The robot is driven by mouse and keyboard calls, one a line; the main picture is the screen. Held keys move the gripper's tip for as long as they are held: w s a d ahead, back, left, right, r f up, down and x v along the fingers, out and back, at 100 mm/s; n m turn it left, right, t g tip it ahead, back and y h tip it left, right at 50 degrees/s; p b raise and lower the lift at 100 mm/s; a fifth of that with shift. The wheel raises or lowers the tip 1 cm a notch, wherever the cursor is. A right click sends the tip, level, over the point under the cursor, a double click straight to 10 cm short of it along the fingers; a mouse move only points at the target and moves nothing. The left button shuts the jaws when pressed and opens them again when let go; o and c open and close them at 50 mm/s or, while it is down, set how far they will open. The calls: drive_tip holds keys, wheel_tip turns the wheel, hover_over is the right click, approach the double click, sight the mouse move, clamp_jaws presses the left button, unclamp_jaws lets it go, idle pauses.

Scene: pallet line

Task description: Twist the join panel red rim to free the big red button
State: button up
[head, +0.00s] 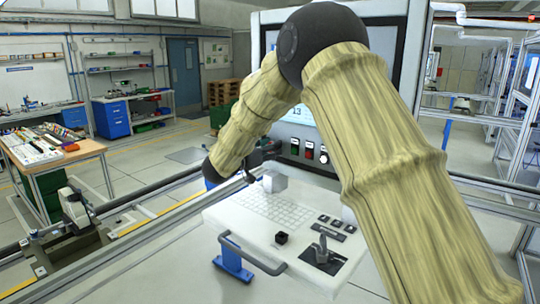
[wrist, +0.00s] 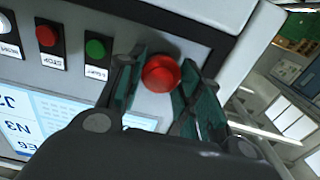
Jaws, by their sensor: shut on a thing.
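The big red button (wrist: 161,73) shows in the wrist view as a round red dome on the grey panel strip, between my fingers. My gripper (wrist: 158,85) has its two green-padded fingers on either side of the button, closed on its red rim. In the head view my gripper (head: 262,156) is a small dark shape at the panel's lower left, and the button cannot be made out there. The rim's exact turn cannot be told.
A green button (wrist: 95,48) and a red stop button (wrist: 47,36) sit beside the big button. A lit screen (wrist: 60,125) is on the same panel. In the head view a keyboard shelf (head: 215,216) with a joystick (head: 322,250) and front handle juts out below my arm.

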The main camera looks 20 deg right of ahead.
drive_tip(key=m+b, duration=0.1)
drive_tip(key=b, duration=0.1)
drive_tip(key=m+b, duration=0.1)
drive_tip(key=b, duration=0.1)
drive_tip(key=shift+f+m, duration=0.35)
drive_tip(key=shift+m, duration=0.05)
drive_tip(key=shift+r+m+b, duration=0.2)
drive_tip(key=shift+m+b, duration=0.7)
drive_tip(key=shift+b, duration=0.25)
drive_tip(key=shift+r+m, duration=0.1)
drive_tip(key=shift+m, duration=0.2)
drive_tip(key=o, duration=1.1)
drive_tip(key=shift+d, duration=0.1)
drive_tip(key=shift+c, duration=0.2)
drive_tip(key=v, duration=1.2)
